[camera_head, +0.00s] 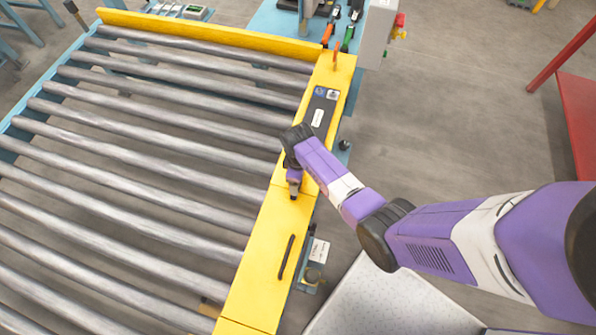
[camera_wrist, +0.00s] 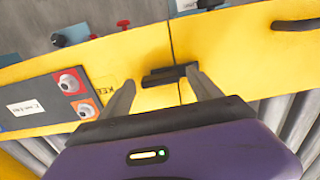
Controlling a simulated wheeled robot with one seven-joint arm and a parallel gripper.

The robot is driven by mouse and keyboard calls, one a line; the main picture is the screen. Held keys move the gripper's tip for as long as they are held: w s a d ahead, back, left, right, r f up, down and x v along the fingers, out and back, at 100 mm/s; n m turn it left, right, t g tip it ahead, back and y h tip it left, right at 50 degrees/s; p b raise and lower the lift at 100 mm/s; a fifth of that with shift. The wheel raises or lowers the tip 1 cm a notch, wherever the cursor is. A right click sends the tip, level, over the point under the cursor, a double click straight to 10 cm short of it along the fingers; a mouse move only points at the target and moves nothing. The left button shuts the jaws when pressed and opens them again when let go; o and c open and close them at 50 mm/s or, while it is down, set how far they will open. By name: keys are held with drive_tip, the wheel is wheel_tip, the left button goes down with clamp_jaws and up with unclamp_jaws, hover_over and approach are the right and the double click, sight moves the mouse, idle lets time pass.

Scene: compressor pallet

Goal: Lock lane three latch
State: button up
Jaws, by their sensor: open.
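A small black latch (camera_wrist: 166,78) sits on the yellow side cover of the conveyor, across the seam between two panels. Its lane number cannot be read. My gripper (camera_wrist: 159,82) is open in the wrist view, with one finger on each side of the latch and no clear grip on it. Whether the fingers touch it cannot be told. In the head view my gripper (camera_head: 294,193) is over the yellow cover (camera_head: 262,240) near that seam, and it hides the latch.
A black handle (camera_head: 286,257) lies on the nearer yellow panel. A dark control panel (camera_head: 320,107) with round knobs (camera_wrist: 69,82) is on the farther one. Steel rollers (camera_head: 150,165) fill the left. A grey box (camera_head: 378,30) and a red table (camera_head: 580,120) stand beyond.

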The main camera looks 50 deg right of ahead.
drive_tip(key=shift+r+p, duration=0.55)
drive_tip(key=shift+r, duration=3.35)
drive_tip(key=shift+w, duration=0.1)
